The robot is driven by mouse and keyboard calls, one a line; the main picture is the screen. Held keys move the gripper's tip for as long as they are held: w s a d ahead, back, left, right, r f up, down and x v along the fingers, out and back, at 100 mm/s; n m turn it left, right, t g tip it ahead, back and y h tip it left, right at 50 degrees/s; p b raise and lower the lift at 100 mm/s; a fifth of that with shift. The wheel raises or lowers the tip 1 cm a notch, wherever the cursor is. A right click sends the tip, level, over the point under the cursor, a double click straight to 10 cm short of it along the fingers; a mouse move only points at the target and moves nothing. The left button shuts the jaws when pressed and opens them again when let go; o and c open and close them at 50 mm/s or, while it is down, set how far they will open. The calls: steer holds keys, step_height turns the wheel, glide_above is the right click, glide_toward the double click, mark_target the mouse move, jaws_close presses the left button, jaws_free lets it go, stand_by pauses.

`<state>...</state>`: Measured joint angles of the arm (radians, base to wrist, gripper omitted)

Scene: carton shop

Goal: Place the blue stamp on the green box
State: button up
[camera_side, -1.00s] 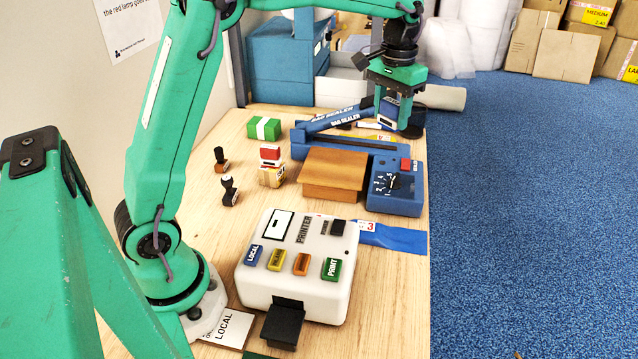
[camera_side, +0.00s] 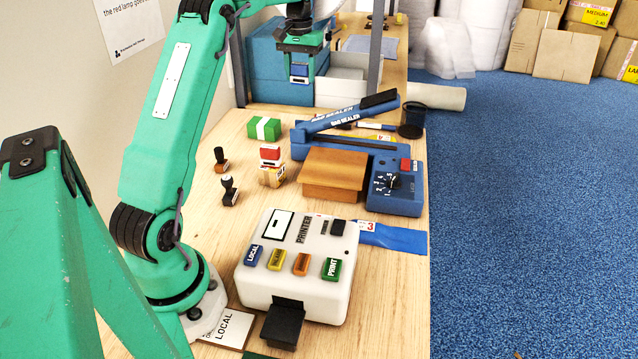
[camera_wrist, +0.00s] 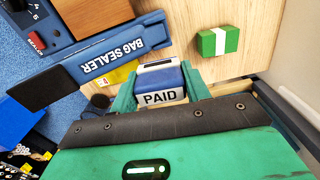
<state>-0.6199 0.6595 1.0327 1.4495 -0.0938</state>
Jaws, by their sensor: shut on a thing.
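My gripper (camera_side: 299,66) is shut on the blue stamp (camera_side: 299,72) and holds it up in the air, near the far end of the bench in the side view. In the wrist view the stamp (camera_wrist: 160,82) sits between the two green fingers, with a white label reading PAID. The green box (camera_side: 257,129), with a white band around it, lies on the wooden bench. It also shows in the wrist view (camera_wrist: 207,44), to the upper right of the stamp and apart from it.
A blue bag sealer (camera_side: 310,150) with a raised arm lies right of the green box. A dark round cup (camera_side: 412,122) stands at its far end. A red stamp (camera_side: 270,152) sits on a small carton, and two dark-handled stamps (camera_side: 229,190) stand nearby. A white printer (camera_side: 345,255) is in front.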

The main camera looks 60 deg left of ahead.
steer(key=s+a, duration=0.2)
steer(key=a, duration=0.2)
glide_above(263, 121)
steer(key=shift+n, duration=0.4)
step_height(263, 121, down, 12)
steer(key=shift+d+f, duration=0.15)
steer(key=shift+f, duration=2.05)
steer(key=shift+f, duration=0.15)
steer(key=o, duration=1)
